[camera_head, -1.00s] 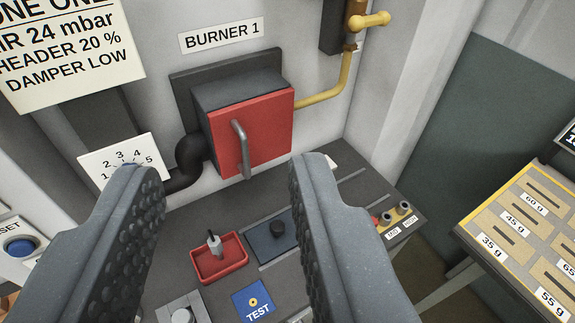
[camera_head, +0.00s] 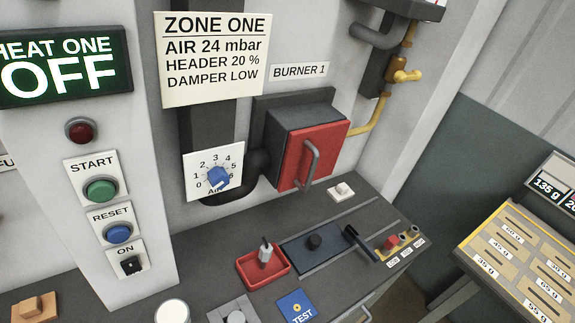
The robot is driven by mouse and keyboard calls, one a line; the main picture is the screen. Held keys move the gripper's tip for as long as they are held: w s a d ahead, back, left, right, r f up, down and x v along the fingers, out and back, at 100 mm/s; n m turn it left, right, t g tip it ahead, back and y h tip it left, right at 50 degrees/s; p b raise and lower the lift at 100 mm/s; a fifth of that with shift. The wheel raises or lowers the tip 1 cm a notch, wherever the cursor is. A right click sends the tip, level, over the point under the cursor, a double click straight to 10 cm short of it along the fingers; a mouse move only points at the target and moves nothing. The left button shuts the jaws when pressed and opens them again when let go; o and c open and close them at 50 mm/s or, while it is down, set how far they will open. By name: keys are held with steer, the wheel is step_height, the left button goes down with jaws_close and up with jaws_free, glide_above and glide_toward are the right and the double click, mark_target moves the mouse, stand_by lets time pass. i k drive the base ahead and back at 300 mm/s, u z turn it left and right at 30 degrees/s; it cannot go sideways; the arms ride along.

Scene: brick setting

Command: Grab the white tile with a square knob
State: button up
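The white tile (camera_head: 341,191) lies flat at the back of the dark bench top, right of the red burner door. It is small, with a little white knob standing on it that looks square. Nothing covers it. My gripper does not show in this view, so its fingers and opening cannot be seen.
The burner box with its red door (camera_head: 312,155) and handle stands close left of the tile. A red tray (camera_head: 263,267), a dark blue plate with a black knob (camera_head: 314,243), a black lever (camera_head: 364,243) and a TEST tile (camera_head: 297,306) lie in front.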

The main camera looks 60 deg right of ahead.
mark_target(340, 193)
steer(key=u, duration=1.25)
steer(key=k, duration=1.9)
steer(key=z, duration=1.35)
steer(key=i, duration=1.5)
